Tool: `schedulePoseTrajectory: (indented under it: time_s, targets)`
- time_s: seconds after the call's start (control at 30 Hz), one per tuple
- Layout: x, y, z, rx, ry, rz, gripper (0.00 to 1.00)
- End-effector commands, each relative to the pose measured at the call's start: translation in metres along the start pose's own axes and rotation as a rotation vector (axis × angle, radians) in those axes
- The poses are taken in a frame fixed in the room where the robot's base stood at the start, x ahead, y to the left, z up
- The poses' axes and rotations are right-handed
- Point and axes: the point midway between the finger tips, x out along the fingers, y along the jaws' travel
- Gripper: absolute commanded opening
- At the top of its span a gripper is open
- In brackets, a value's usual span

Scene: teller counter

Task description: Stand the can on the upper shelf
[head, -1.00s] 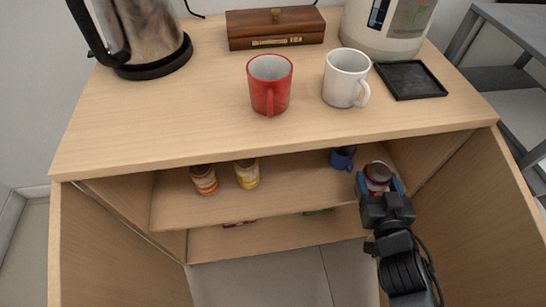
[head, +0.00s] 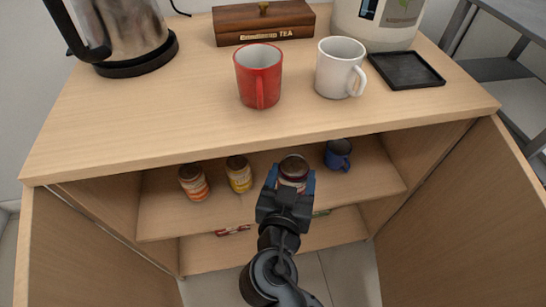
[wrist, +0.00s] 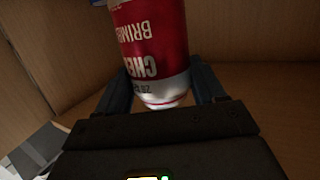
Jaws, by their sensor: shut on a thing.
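The can (head: 293,168) has a red and white label and a dark top in the head view. In the wrist view the can (wrist: 150,45) fills the space between the fingers, its printed lettering facing the camera. My gripper (head: 291,180) is shut on the can. It is at the front of the upper shelf (head: 215,208) of the open cabinet, left of the blue mug. My wrist hides the can's lower part in the head view, so I cannot tell whether its base touches the shelf.
An orange-labelled jar (head: 193,183), a yellow-labelled jar (head: 239,175) and a blue mug (head: 338,155) stand on the upper shelf. Red and green items lie lower down, partly hidden. The countertop (head: 180,115) overhangs the shelf. Open doors (head: 475,215) flank it.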

Motion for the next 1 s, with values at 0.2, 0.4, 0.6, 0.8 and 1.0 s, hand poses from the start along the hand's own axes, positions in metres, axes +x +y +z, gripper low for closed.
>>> schedulePoseTrajectory:
  time_s: [0.2, 0.4, 0.6, 0.8, 1.0]
  targets:
    - [0.047, -0.016, 0.018, -0.002, 0.002, 0.0, 0.23]
    - [0.088, -0.029, 0.034, -0.002, 0.002, 0.0, 0.23]
    - [0.109, -0.036, 0.042, -0.001, 0.001, -0.001, 0.23]
    - [0.114, -0.037, 0.061, -0.002, -0.001, -0.001, 0.23]
    - [0.118, -0.037, 0.081, -0.001, 0.0, -0.002, 0.23]
